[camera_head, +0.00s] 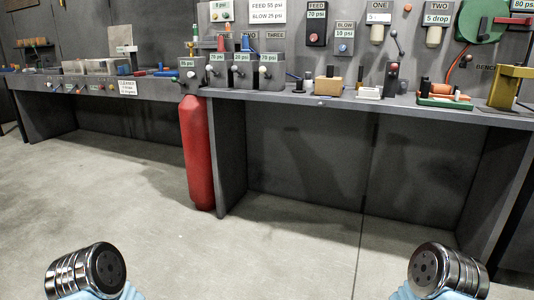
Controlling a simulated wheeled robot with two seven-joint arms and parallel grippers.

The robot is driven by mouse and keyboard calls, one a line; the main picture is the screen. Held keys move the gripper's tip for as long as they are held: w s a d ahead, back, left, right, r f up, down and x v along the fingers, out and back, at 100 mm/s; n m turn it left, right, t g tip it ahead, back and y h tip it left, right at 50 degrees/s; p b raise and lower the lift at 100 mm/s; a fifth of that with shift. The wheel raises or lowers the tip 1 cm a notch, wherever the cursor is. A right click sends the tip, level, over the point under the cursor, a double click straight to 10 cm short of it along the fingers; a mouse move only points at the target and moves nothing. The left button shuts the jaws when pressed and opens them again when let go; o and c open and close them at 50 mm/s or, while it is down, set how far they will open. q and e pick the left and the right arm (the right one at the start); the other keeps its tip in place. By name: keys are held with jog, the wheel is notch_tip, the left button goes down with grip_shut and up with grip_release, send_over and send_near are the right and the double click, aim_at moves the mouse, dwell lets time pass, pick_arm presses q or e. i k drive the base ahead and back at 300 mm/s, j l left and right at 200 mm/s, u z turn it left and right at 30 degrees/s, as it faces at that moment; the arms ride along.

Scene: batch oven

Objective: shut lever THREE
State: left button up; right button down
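A sign reading THREE (276,36) is on the back panel above the bench, right of a sign reading TWO (247,36). Below it is a grey box (274,84) with a psi label and a pale round knob (265,72). It is the rightmost of a row of similar boxes. Which part is lever THREE, and how it is set, is too small to tell. My grippers are not in view; only shiny metal ends of my arms show at the bottom left and bottom right, far from the bench.
A red cylinder (197,150) stands in front of the bench, below the boxes. The bench top (310,99) holds a wooden block (328,86) and a green tray (444,102). A yellow frame (507,86) stands at right. The floor (270,250) ahead is clear.

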aim_at(263, 70)
jog(key=i+u, duration=0.1)
jog(key=i, duration=0.45)
jog(key=i+l+u, duration=0.1)
jog(key=i, duration=0.4)
jog(key=i+l+u, duration=0.1)
jog(key=i, duration=0.45)
jog(key=i+l+u, duration=0.1)
jog(key=i, duration=0.45)
jog(key=l, duration=0.1)
